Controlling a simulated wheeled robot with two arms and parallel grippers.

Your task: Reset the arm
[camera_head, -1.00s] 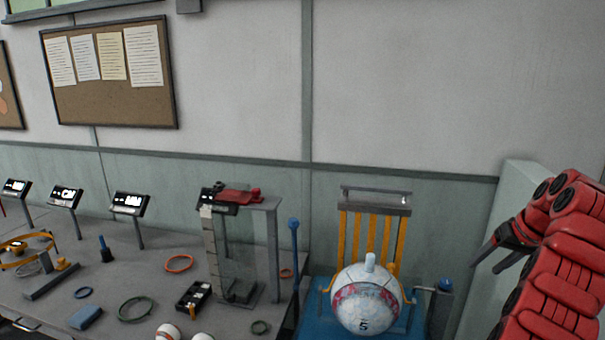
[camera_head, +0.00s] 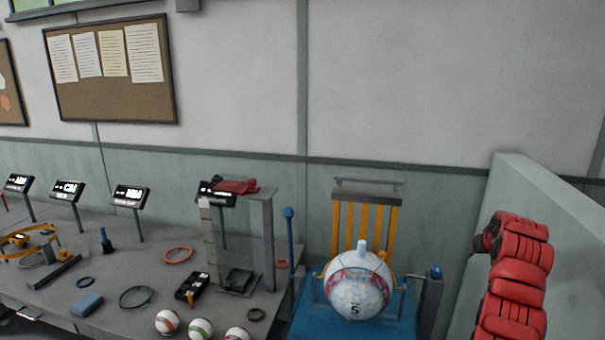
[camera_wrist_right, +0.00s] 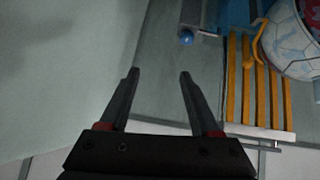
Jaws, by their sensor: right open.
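My right arm (camera_head: 515,275) is red and stands raised at the right of the head view, in front of the pale partition. Its gripper is mostly hidden there behind the arm. In the right wrist view my right gripper (camera_wrist_right: 159,74) has its two dark fingers apart with nothing between them. My left arm and gripper are not in view.
A white ball (camera_head: 357,288) sits on a blue stand (camera_head: 305,323) with a yellow slatted back (camera_head: 365,225), left of my right arm. A pale partition (camera_head: 535,190) stands close on the right. The grey table (camera_head: 60,300) at left holds rings, displays and several balls.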

